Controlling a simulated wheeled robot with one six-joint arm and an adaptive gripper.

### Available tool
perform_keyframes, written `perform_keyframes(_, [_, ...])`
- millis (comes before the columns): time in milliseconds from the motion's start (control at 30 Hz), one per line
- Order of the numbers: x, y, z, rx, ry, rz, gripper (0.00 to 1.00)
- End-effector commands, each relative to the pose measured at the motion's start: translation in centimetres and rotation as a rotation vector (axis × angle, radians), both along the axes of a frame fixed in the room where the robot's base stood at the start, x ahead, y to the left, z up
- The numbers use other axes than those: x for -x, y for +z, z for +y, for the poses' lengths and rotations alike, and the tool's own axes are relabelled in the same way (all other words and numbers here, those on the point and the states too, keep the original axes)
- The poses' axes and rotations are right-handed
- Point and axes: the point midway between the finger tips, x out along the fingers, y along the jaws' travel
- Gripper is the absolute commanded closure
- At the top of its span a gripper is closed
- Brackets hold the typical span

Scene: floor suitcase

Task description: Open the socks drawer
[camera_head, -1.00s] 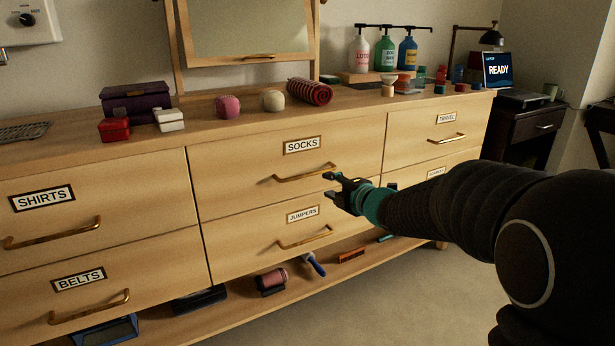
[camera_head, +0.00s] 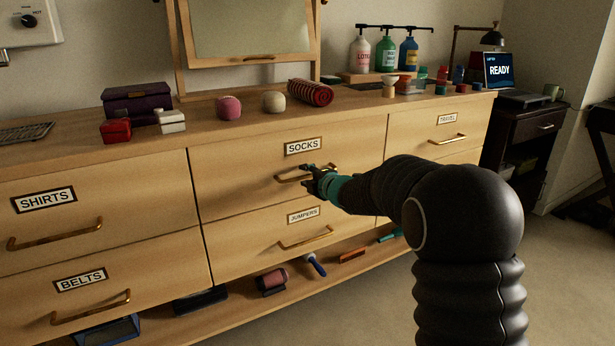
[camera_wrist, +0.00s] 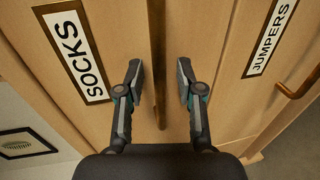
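The socks drawer (camera_head: 235,165) is shut in the upper middle of the wooden dresser, under its SOCKS label (camera_head: 303,146). Its brass handle (camera_head: 285,180) runs across the front; my arm hides part of it. In the wrist view, my gripper (camera_wrist: 160,85) is open, with one finger on each side of the brass handle (camera_wrist: 157,60). The SOCKS label (camera_wrist: 75,55) lies left of the fingers. I cannot tell whether the fingers touch the handle.
The jumpers drawer (camera_head: 250,235) is shut just below, with its own handle (camera_head: 305,240). The shirts drawer (camera_head: 120,190), belts drawer (camera_head: 150,265) and travel drawer (camera_head: 415,150) are also shut. Small items stand on the dresser top. The floor (camera_head: 370,300) in front is clear.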

Motion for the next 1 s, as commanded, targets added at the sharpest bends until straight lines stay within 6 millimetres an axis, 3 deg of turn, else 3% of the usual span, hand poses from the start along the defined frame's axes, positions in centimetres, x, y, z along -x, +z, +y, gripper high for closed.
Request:
perform_keyframes(233, [0.0, 0.0, 0.0, 0.000, 0.000, 0.000, 0.63])
perform_keyframes(367, [0.0, 0.0, 0.0, 0.000, 0.000, 0.000, 0.96])
perform_keyframes(400, [0.0, 0.0, 0.0, 0.000, 0.000, 0.000, 1.00])
perform_keyframes(767, [0.2, -0.1, 0.0, 0.000, 0.001, 0.000, 1.00])
perform_keyframes(1000, [2.2, -0.2, -0.3, 0.001, 0.019, -0.001, 1.00])
